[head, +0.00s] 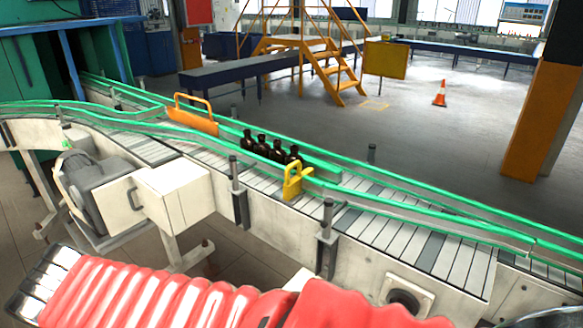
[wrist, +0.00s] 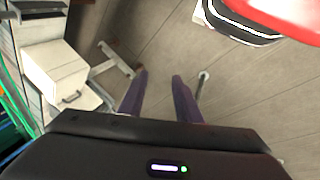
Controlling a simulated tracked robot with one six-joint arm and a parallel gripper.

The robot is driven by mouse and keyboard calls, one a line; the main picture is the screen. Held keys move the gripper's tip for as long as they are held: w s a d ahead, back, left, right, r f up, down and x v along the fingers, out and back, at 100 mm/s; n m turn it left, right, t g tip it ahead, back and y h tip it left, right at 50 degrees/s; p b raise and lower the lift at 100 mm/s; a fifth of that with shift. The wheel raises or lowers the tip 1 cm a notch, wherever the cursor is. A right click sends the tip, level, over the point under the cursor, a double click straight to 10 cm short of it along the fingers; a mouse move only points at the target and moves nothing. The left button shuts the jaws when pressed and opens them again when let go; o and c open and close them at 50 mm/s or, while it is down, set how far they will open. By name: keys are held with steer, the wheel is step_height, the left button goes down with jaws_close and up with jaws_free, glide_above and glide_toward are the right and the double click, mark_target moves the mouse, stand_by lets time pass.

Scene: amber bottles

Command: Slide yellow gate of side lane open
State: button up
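A small yellow gate (head: 293,182) with a handle loop stands upright across the lane at the near right end of a row of dark amber bottles (head: 270,148). The bottles stand close together between the green rails of the conveyor (head: 415,235). A longer orange plate with a handle (head: 194,116) stands farther left along the rail. My gripper (wrist: 159,76) shows only in the wrist view. Its two purple fingers are apart with nothing between them, over the bare floor and away from the gate. The gate is not visible in the wrist view.
A white box (head: 165,195) and a grey motor (head: 90,185) jut from the conveyor's near side. Dark posts (head: 328,235) rise along its near edge. Yellow steps (head: 325,65) and an orange cone (head: 440,94) stand beyond, on open floor.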

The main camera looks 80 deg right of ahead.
steer(key=s+d+n+g+h, duration=0.2)
steer(key=s+d+g+h, duration=0.15)
steer(key=d, duration=0.85)
steer(key=n+g+h, duration=0.7)
steer(key=n+h, duration=0.2)
steer(key=n, duration=0.3)
glide_toward(287, 170)
steer(key=shift+t+v, duration=0.25)
steer(key=shift+v, duration=0.55)
steer(key=shift+s+r+m, duration=0.1)
steer(key=shift+r+m, duration=0.05)
steer(key=shift+m, duration=0.15)
steer(key=x, duration=1.3)
steer(key=shift+s+d, duration=0.1)
steer(key=shift+d, duration=0.25)
steer(key=shift+c, duration=0.4)
jaws_close()
